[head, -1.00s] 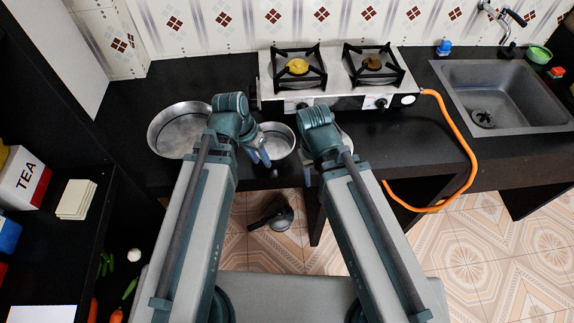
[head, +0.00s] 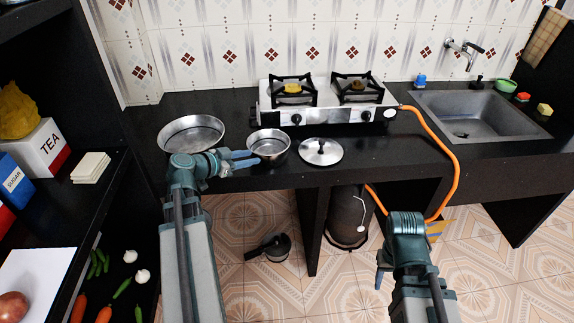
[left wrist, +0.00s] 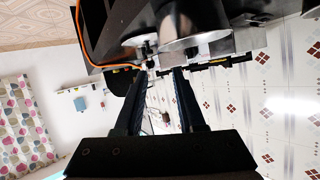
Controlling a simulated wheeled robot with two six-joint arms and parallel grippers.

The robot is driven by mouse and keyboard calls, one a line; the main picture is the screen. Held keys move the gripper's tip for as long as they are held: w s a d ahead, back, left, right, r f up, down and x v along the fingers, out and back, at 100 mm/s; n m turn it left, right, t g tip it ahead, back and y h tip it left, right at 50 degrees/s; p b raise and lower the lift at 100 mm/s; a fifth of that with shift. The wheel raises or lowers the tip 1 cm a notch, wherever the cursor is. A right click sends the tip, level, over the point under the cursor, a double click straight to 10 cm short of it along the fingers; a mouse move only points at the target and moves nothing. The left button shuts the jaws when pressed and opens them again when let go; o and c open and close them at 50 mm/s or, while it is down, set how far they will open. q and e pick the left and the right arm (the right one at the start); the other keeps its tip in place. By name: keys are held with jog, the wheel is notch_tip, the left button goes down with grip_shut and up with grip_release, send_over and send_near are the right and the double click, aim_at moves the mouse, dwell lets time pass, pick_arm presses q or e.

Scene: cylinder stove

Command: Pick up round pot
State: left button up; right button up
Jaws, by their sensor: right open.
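The round pot (head: 268,147), a small silver bowl-shaped pot, stands on the black counter between a wide pan and a lid. My left gripper (head: 252,156) is at its left side with its fingers apart, tips at or very near the rim; I cannot tell whether they touch. In the left wrist view a shiny round metal vessel (left wrist: 190,24), seemingly the pot, lies just beyond the parted fingertips of my left gripper (left wrist: 162,72). My right gripper (head: 408,250) is open and low in front of the counter, away from the pot; its fingers are partly hidden.
The wide pan (head: 191,131) is at the left and the lid (head: 321,152) at the right. A two-burner stove (head: 330,105) stands behind. An orange hose (head: 456,170) hangs over the front edge by a gas cylinder (head: 348,220). A dark saucepan (head: 275,246) is on the floor.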

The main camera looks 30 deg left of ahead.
pick_arm(q)
jog(key=b, duration=0.3)
send_near(279, 153)
jog(key=w+f, duration=0.1)
jog(key=w, duration=0.2)
jog(key=shift+w+d+f, duration=0.25)
jog(key=shift+w+d, duration=0.3)
jog(key=shift+d, duration=0.05)
jog(key=b+x, duration=0.2)
jog(key=x, duration=0.3)
jog(key=shift+w+d, duration=0.1)
jog(key=shift+w, duration=0.05)
grip_shut()
dwell(0.9)
